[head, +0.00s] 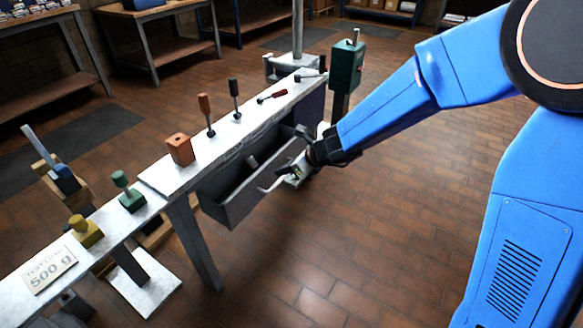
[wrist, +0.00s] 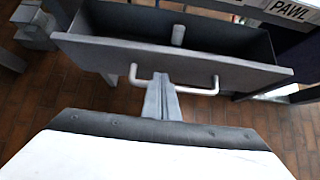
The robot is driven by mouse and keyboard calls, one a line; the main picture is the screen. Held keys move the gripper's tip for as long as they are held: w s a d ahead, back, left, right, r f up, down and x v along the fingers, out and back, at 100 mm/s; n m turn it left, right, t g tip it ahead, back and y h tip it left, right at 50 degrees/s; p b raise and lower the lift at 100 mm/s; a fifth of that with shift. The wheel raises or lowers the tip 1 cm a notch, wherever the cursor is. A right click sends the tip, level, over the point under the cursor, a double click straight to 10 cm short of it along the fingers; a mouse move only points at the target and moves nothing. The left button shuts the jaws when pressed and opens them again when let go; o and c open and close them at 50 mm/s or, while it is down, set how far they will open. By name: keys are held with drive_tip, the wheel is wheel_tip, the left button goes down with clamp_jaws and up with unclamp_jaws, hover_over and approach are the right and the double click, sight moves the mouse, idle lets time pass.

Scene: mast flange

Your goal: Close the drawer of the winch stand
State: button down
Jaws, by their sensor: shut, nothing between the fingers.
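The grey drawer (head: 232,205) of the winch stand is pulled out below the narrow pale top (head: 222,140). In the wrist view the drawer front (wrist: 180,65) runs across the picture, with a pale bar handle (wrist: 205,90) on it. A short light cylindrical thing (wrist: 178,35) shows inside the drawer. My gripper (head: 300,165) is at the drawer front by the handle. In the wrist view its fingers (wrist: 161,85) are together, between the two ends of the handle, with nothing between them. I cannot tell whether the fingertips touch the drawer front.
A plate reading 500 g (head: 48,268) lies near left. The brick-tiled floor right of the drawer is clear apart from my arm.

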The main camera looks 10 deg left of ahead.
sight(267, 169)
drive_tip(key=shift+w+a+r, duration=0.1)
drive_tip(key=shift+w+a, duration=0.25)
drive_tip(key=shift+a, duration=0.45)
drive_tip(key=shift+w+a, duration=0.3)
drive_tip(key=shift+a, duration=0.5)
drive_tip(key=w+a, duration=0.3)
drive_tip(key=a, duration=0.5)
drive_tip(key=shift+w+a, duration=0.15)
drive_tip(key=shift+w, duration=0.1)
drive_tip(key=shift+r, duration=0.15)
